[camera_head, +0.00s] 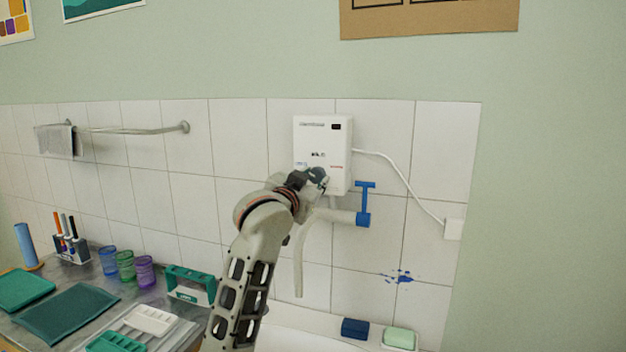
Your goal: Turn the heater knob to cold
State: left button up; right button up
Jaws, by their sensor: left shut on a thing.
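The white heater (341,138) hangs on the tiled wall at the middle of the head view. My left gripper (318,177) is at the heater's lower front, between its blue and red markings. It is shut on the heater knob, which the gripper and wrist hide, so its setting cannot be read. My left forearm comes up from below and covers part of the wall under the heater. My right gripper is not in the view.
A pipe with a blue tap handle (364,203) sits below the heater, with a spout (299,265) hanging down. A cord runs right to a socket (453,229). The counter at left holds cups (125,265), trays and a teal caddy (190,286). A towel rail (130,130) is at upper left.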

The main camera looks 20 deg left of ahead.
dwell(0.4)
pick_arm(q)
jog(key=o, duration=1.1)
jog(key=s, duration=1.2)
jog(key=shift+a, duration=0.2)
